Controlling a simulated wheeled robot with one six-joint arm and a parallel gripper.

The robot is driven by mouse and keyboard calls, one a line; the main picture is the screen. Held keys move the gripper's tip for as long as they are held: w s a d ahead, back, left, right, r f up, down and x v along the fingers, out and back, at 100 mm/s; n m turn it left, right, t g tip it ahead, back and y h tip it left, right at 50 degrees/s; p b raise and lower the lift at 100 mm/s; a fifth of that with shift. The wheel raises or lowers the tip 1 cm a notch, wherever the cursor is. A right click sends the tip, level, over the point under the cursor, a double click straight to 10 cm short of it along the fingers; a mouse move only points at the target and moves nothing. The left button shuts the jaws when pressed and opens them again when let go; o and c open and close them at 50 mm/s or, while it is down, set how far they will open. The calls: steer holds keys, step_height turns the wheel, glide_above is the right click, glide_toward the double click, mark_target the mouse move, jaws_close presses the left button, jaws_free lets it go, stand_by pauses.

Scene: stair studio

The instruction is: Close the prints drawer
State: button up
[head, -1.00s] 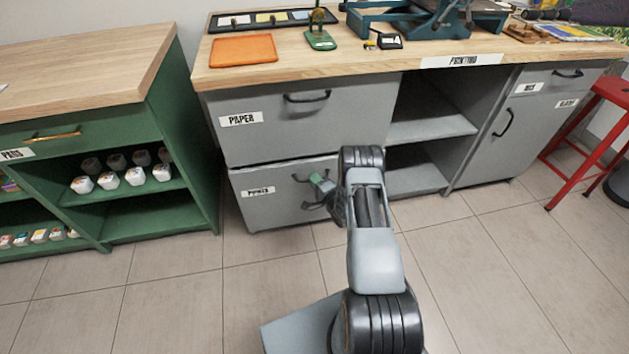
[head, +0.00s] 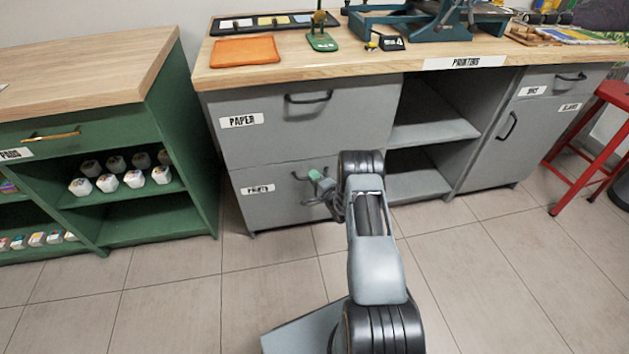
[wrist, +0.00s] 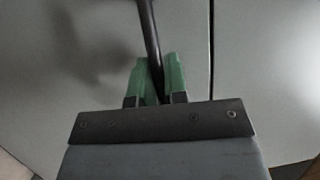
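The prints drawer (head: 278,208) is the lower grey drawer under the paper drawer. Its front looks about flush with the cabinet in the head view. In the wrist view its grey front (wrist: 60,60) fills the left and middle, with a narrow seam to the right. My gripper (head: 320,182) is at the drawer's dark handle, and my arm hides the drawer's right part. In the wrist view the green fingers of my gripper (wrist: 158,78) lie close on both sides of the dark handle bar (wrist: 148,25), shut on it.
The paper drawer (head: 355,125) above is shut. Open shelves (head: 432,130) lie to the right and a green shelf unit (head: 170,230) to the left. A red stool (head: 590,145) stands far right. The tiled floor (head: 200,300) in front is clear.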

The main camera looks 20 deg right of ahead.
steer(key=o, duration=0.4)
steer(key=shift+w, duration=0.1)
steer(key=p+v, duration=0.3)
steer(key=v, duration=1)
steer(key=shift+s, duration=0.4)
